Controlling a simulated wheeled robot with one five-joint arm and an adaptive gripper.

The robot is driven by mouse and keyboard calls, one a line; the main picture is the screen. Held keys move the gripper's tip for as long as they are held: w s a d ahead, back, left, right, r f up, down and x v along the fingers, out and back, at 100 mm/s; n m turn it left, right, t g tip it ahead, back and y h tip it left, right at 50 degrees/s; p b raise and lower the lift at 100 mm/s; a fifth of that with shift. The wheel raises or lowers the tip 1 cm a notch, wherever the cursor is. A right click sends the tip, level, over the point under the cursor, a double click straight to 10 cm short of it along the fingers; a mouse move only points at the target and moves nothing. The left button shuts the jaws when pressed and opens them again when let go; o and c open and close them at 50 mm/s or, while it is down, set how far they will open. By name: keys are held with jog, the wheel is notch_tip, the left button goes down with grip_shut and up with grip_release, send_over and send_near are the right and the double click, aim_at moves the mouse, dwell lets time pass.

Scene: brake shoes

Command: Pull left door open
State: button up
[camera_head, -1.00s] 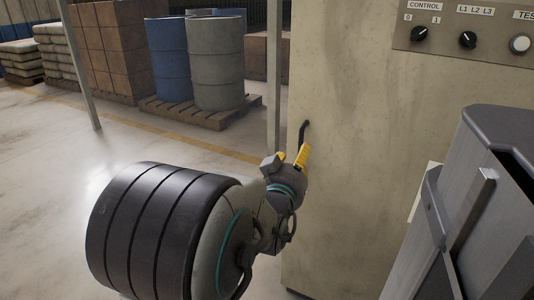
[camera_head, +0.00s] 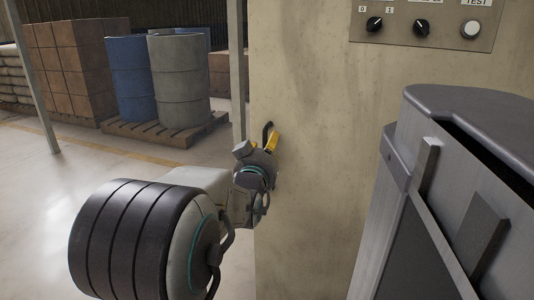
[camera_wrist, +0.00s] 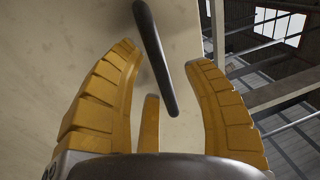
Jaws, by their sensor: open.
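The left door is a worn beige panel (camera_head: 310,190) filling the middle of the head view. A black bar handle (camera_head: 267,130) stands out near its left edge. In the wrist view the handle (camera_wrist: 155,58) runs from the top edge down between my fingers. My gripper (camera_head: 274,140) is at the handle with its yellow fingers open. In the wrist view the open gripper (camera_wrist: 165,65) has one finger on each side of the handle, with visible gaps. Whether any finger touches the handle cannot be told. The door looks closed.
A control panel (camera_head: 425,25) with knobs is on the upper right of the cabinet. A grey metal post (camera_head: 238,80) stands just left of the door. Blue and grey drums (camera_head: 180,80) stand on a pallet behind. Open floor (camera_head: 40,210) lies at left.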

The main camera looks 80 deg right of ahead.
jog(key=shift+d, duration=0.2)
jog(key=shift+c, duration=0.2)
grip_shut()
dwell(0.4)
